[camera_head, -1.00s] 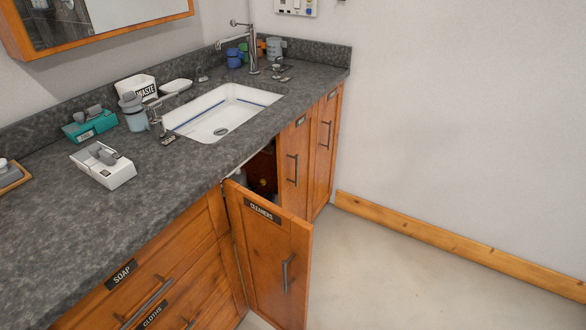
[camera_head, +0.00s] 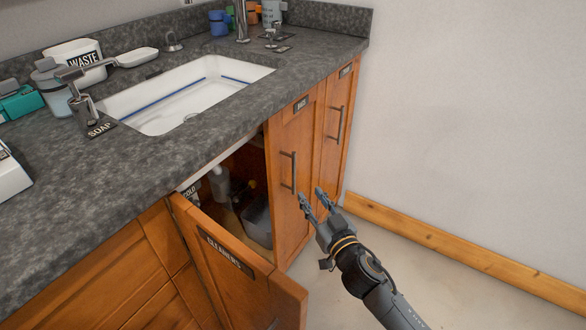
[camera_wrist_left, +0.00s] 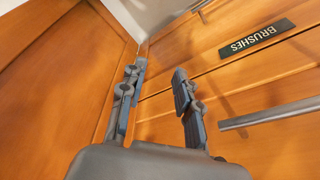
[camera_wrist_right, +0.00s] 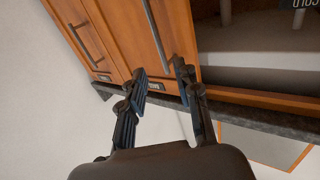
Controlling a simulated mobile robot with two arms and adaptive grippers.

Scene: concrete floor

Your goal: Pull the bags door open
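The door beside the open cleaners cupboard (camera_head: 291,205) is shut. It has a vertical bar handle (camera_head: 288,172) and a small dark label (camera_head: 301,104) that looks like BAGS, though it is hard to read. My right gripper (camera_head: 312,196) is open and empty, just right of this handle and apart from it. In the right wrist view the handle (camera_wrist_right: 158,35) runs between the open fingers (camera_wrist_right: 160,72) in the picture; the depth is unclear. My left gripper (camera_wrist_left: 158,74) is open and empty near wooden fronts, one labelled BRUSHES (camera_wrist_left: 257,37).
The open CLEANERS door (camera_head: 235,260) juts out at the left, with bottles and a container inside its cupboard. A narrow door (camera_head: 336,135) with its own handle stands at right. The counter (camera_head: 110,170) with the sink (camera_head: 185,95) overhangs. The floor (camera_head: 480,290) is clear at right.

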